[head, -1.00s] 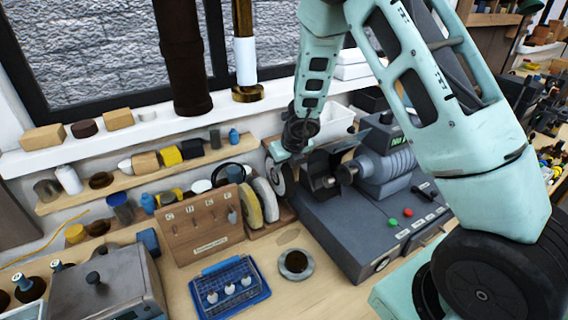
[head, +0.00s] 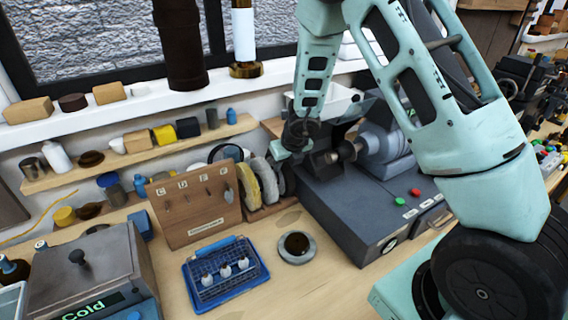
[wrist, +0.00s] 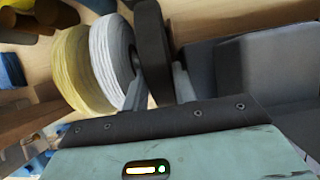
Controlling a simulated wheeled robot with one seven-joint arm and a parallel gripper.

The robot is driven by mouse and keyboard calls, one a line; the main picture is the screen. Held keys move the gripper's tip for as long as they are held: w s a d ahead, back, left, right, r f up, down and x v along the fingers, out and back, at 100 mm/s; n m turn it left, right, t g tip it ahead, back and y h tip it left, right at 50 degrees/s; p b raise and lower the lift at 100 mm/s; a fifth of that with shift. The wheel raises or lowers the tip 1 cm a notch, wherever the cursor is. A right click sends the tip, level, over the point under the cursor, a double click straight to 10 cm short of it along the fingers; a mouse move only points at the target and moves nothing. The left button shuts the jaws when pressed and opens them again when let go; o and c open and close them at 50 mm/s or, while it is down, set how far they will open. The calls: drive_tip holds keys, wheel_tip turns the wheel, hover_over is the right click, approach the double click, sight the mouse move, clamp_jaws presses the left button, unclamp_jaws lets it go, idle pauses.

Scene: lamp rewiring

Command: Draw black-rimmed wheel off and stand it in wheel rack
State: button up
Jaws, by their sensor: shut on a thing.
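The black-rimmed wheel (wrist: 153,50) is upright between the two fingers of my gripper (wrist: 157,88) in the wrist view, with the jaws shut on it. It stands close beside the white wheel (wrist: 110,55); whether they touch I cannot tell. In the head view the black-rimmed wheel (head: 286,179) shows as a dark disc at the right end of the wheel rack (head: 256,213), below my gripper (head: 289,157). The rack also holds the white wheel (head: 265,180) and a yellow wheel (head: 246,187). Whether the black-rimmed wheel rests on the rack's bottom is hidden.
A grey grinding machine (head: 350,205) stands close right of the rack, its spindle end bare. A wooden tool board (head: 195,208) stands left of the rack. A blue tray (head: 226,274) with a wire basket and a round dish (head: 297,247) lie in front. Shelves line the wall behind.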

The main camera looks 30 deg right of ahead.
drive_tip(key=o, duration=0.9)
drive_tip(key=shift+o, duration=0.2)
drive_tip(key=p+v, duration=0.7)
drive_tip(key=v, duration=1)
drive_tip(key=shift+r+p, duration=0.2)
drive_tip(key=shift+p, duration=0.1)
drive_tip(key=shift+a, duration=0.1)
